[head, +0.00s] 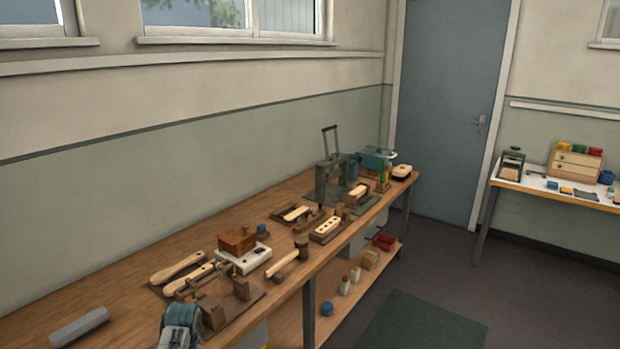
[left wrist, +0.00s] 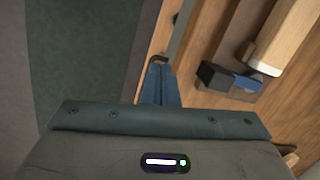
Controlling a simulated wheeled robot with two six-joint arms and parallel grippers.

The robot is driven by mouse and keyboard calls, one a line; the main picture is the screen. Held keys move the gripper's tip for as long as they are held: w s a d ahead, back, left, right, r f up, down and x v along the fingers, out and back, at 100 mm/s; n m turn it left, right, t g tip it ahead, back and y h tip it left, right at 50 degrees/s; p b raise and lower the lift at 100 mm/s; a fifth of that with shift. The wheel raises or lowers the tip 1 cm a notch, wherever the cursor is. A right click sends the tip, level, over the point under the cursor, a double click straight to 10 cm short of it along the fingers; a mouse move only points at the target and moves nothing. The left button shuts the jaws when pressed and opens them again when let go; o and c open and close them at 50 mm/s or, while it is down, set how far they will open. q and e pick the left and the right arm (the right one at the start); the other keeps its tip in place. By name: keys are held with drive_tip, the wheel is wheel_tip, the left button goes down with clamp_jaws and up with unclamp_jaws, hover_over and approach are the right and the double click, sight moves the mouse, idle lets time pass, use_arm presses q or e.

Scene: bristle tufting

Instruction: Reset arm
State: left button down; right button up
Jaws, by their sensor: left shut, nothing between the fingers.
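My left gripper (left wrist: 159,80) shows in the left wrist view, its two blue-grey fingers together with nothing between them. It is over the front edge of the wooden bench, beside a brown fixture (left wrist: 235,50) that carries a light wooden block with a white end (left wrist: 268,62). A dark block with a blue part (left wrist: 232,82) lies just right of the fingertips. I cannot tell whether the fingers touch anything. In the head view a rounded teal and grey piece at the bottom edge looks like part of my arm. My right gripper is in neither view.
A dark mat (head: 420,325) lies on the floor. A side table (head: 560,193) stands right.

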use_arm(q)
drive_tip(key=s+d+f+n+t, duration=0.2)
drive_tip(key=s+f, duration=0.1)
drive_tip(key=s, duration=1.4)
drive_tip(key=s+d+r+n+t, duration=0.1)
drive_tip(key=s+d+r, duration=0.1)
drive_tip(key=s+r, duration=0.5)
drive_tip(key=s+d+r+n+t, duration=0.1)
drive_tip(key=s+d+r, duration=0.1)
drive_tip(key=s, duration=1)
wheel_tip(320, 180, down, 31)
drive_tip(key=a+g+b, duration=0.1)
drive_tip(key=a+b, duration=0.2)
drive_tip(key=s+f+b, duration=0.1)
drive_tip(key=s+f, duration=0.8)
drive_tip(key=f, duration=0.3)
drive_tip(key=s+a+f+g+b, duration=0.1)
drive_tip(key=s+f, duration=0.8)
drive_tip(key=f, duration=0.2)
drive_tip(key=shift+s+a+f+h, duration=0.15)
drive_tip(key=shift+s+f+h, duration=0.2)
drive_tip(key=shift+h, duration=0.05)
